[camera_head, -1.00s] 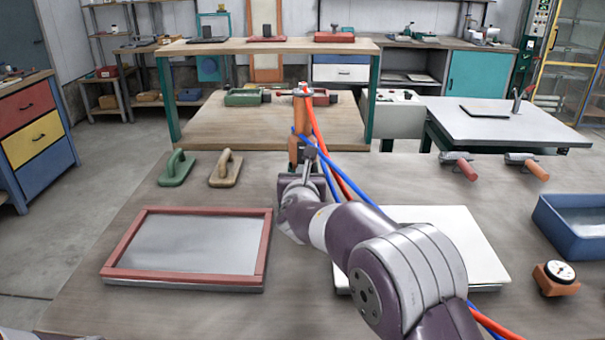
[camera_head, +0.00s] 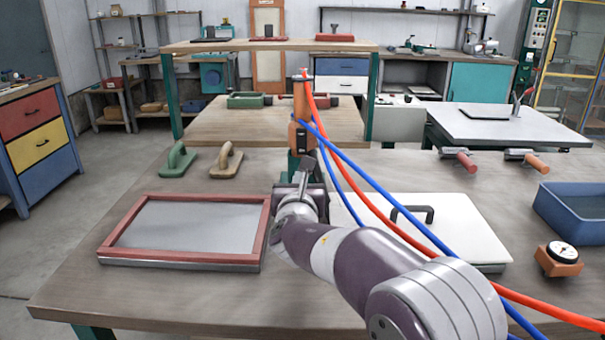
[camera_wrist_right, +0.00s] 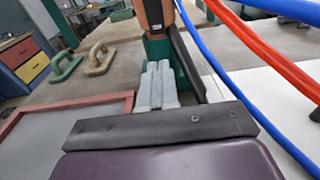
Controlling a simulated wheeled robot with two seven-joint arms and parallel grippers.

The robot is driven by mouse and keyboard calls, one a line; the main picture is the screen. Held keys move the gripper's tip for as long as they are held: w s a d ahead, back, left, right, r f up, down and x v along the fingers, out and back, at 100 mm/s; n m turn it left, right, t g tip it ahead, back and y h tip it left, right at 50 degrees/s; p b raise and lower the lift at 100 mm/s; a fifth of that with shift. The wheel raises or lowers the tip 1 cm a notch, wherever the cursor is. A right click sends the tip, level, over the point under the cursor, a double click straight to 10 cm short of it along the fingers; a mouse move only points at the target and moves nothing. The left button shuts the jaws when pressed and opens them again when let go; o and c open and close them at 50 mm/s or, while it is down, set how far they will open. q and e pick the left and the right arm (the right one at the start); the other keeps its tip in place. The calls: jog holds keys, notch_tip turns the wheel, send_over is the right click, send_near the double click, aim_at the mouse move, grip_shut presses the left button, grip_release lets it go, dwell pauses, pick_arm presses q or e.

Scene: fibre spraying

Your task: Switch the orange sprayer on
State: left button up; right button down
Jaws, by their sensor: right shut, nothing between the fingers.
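The orange sprayer (camera_head: 301,137) stands upright near the middle of the bench, with a dark panel on its front and a green lower part. In the right wrist view its orange body (camera_wrist_right: 155,16) is cut off by the top edge. My right gripper (camera_head: 305,166) is in front of the sprayer's lower part and hides some of it. In the right wrist view, the grey fingers (camera_wrist_right: 157,80) are together and empty, just below the dark panel and in front of the green part. I cannot tell whether they touch it. My left gripper is not in view.
A red-framed screen (camera_head: 262,240) lies left, a white board with a black handle (camera_head: 460,225) right. Two floats (camera_head: 176,161), a blue tray (camera_head: 547,207) and a dial (camera_head: 560,255) are also there.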

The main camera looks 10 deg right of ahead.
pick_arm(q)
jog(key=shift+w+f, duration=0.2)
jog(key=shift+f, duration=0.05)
pick_arm(e)
jog(key=s, duration=0.1)
jog(key=s+a, duration=0.1)
jog(key=s, duration=0.1)
jog(key=s+f, duration=0.1)
jog(key=shift+s+a, duration=0.2)
jog(key=shift+s, duration=0.15)
